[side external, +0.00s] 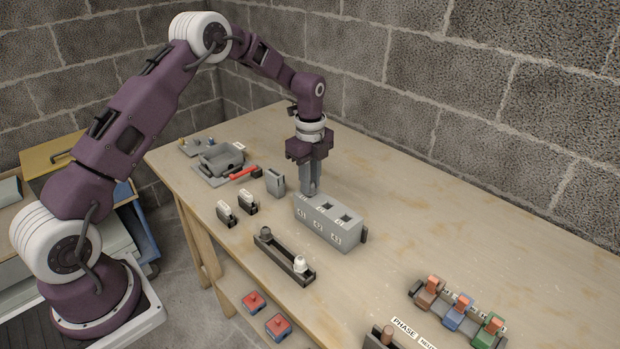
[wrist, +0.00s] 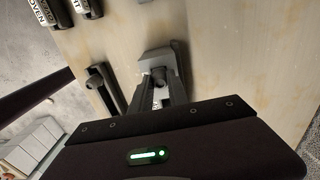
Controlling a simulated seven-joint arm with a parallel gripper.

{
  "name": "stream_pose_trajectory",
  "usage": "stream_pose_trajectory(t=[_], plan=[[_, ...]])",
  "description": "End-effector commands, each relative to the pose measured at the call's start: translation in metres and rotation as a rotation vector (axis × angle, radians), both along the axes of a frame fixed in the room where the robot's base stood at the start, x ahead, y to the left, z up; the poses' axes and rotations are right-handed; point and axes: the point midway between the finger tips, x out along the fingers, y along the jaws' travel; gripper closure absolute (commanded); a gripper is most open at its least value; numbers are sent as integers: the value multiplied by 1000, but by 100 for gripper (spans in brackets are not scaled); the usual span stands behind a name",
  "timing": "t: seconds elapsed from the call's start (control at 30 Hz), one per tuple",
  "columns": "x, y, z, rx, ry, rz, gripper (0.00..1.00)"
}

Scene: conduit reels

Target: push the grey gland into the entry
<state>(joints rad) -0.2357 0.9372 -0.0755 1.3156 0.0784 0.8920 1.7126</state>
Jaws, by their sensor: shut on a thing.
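My gripper (side external: 311,190) points straight down at the left end of a grey block (side external: 337,232) with square openings in its top. Two openings show; the fingers hide the entry below them. In the wrist view my gripper (wrist: 158,85) is shut on a dark grey round piece (wrist: 157,74), which looks like the grey gland. It sits against the grey block (wrist: 152,58); how deep it is in the entry cannot be told. The gland is hidden in the side view.
A dark tray (side external: 283,258) in front holds a dark knob (side external: 265,232) and a white gland (side external: 300,263). Small labelled parts (side external: 225,213) and a grey upright box (side external: 275,182) stand left. Coloured connectors (side external: 458,312) lie front right. The table right of the block is clear.

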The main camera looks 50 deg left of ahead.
Motion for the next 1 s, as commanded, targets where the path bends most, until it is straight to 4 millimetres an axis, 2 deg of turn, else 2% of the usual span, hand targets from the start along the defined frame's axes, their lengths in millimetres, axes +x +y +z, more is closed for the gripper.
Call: stream_pose_trajectory(t=[0.4,0.43,0.57,0.77,0.83,1.0], plan=[[0,0,-3,0,1,0,100],[0,0,-3,0,1,0,78],[0,0,-3,0,1,0,54],[0,0,-2,0,0,0,54],[0,0,-2,0,0,0,44],[0,0,-2,0,0,0,43]])
